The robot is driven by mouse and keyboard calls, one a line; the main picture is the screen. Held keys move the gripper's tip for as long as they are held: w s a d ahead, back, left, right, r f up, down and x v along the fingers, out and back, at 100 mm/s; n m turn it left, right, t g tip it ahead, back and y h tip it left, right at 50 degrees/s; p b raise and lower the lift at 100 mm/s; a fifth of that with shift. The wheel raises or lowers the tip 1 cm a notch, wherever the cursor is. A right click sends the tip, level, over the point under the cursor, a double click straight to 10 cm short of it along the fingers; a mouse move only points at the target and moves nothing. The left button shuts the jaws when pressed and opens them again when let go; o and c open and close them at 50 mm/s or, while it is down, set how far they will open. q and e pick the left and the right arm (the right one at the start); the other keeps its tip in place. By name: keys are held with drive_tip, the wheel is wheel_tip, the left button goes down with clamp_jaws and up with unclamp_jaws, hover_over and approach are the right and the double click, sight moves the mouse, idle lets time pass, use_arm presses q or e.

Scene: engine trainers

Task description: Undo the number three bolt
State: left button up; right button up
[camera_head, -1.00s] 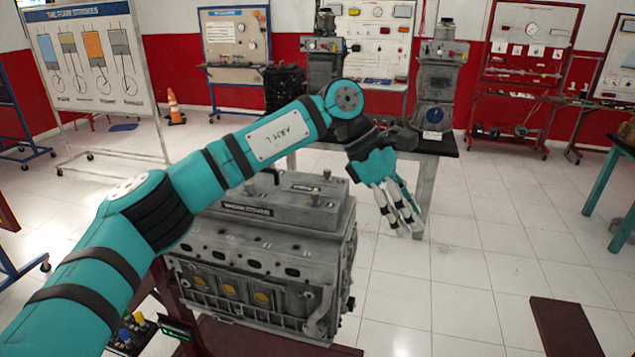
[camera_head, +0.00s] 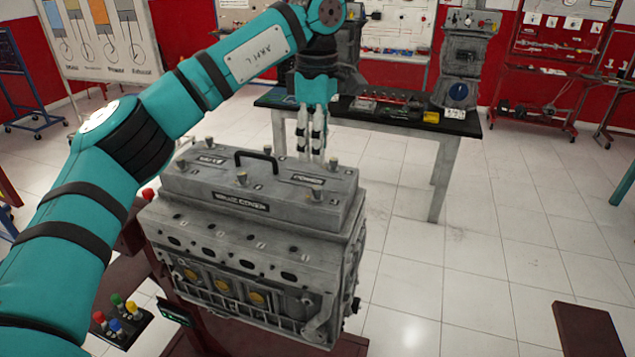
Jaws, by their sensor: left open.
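The grey engine (camera_head: 255,250) stands on a dark red stand, with a grey valve cover (camera_head: 270,200) on top. Several knob-like bolts stick up from the cover, among them a rear right bolt (camera_head: 333,164), a rear middle bolt (camera_head: 267,150) and a front middle bolt (camera_head: 241,179). I cannot read which bolt is number three. My left gripper (camera_head: 311,150) points down, open and empty, over or just behind the cover's rear right part, close to the rear right bolt. I cannot tell whether it touches. My right gripper is out of view.
A black handle (camera_head: 256,160) rises from the cover. A small tray (camera_head: 125,325) with coloured-top items sits at lower left. A table (camera_head: 460,126) with tools and a machine stands behind.

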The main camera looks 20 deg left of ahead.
sight(317, 187)
use_arm(q)
wheel_tip(317, 187, down, 5)
drive_tip(key=shift+w+f+p, duration=0.1)
drive_tip(key=shift+f+p, duration=0.1)
drive_tip(key=shift+p, duration=0.55)
drive_tip(key=shift+f+p, duration=0.3)
drive_tip(key=shift+f, duration=1.35)
drive_tip(key=c, duration=0.4)
clamp_jaws()
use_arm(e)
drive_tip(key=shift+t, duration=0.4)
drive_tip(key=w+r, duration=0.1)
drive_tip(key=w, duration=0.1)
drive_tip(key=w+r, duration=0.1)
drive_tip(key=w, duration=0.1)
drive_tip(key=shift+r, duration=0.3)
